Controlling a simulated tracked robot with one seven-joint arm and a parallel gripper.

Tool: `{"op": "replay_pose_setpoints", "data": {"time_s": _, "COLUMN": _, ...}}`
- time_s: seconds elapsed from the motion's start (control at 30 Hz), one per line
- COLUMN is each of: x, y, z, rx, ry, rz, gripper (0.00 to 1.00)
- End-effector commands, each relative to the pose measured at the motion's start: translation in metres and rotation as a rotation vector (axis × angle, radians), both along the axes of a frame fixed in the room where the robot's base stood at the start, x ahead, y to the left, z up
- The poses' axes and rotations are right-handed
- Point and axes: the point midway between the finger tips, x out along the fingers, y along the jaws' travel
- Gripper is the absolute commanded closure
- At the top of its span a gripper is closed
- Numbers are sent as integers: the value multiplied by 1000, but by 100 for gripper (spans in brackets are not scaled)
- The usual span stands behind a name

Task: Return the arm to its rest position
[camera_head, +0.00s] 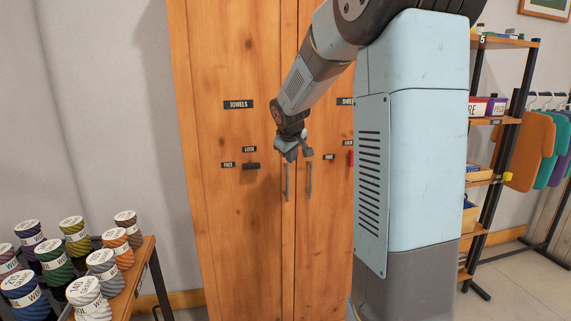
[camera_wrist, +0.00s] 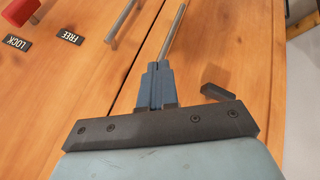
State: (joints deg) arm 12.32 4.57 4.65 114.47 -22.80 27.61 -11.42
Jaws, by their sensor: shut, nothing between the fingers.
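My arm reaches down and left across a tall wooden cabinet (camera_head: 235,220) in the head view. My gripper (camera_head: 293,153) is at the upper ends of the two door handles, the left handle (camera_head: 287,182) and the right handle (camera_head: 310,180). In the wrist view, my gripper (camera_wrist: 157,84) has its fingers together and empty. The left handle (camera_wrist: 174,30) shows just beyond the fingertips and lines up with them; I cannot tell whether they touch. The right handle (camera_wrist: 121,20) lies to its left there. Both cabinet doors look closed.
A black latch (camera_head: 251,166) lies level on the left door; a red latch (camera_head: 350,157) stands upright on the right door. A bench (camera_head: 130,285) with several yarn spools is at lower left. A shelf rack (camera_head: 495,180) and hanging clothes (camera_head: 530,150) are at right.

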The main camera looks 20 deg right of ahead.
Motion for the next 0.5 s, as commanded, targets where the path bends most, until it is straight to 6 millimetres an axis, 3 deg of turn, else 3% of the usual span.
{"op": "replay_pose_setpoints", "data": {"time_s": 0.3, "x": -9, "y": 1, "z": 8, "rx": 5, "ry": -2, "rz": -4, "gripper": 100}}
{"op": "replay_pose_setpoints", "data": {"time_s": 0.37, "x": -17, "y": 5, "z": 13, "rx": 12, "ry": -4, "rz": -12, "gripper": 100}}
{"op": "replay_pose_setpoints", "data": {"time_s": 0.5, "x": -53, "y": 20, "z": 29, "rx": 45, "ry": -6, "rz": -44, "gripper": 100}}
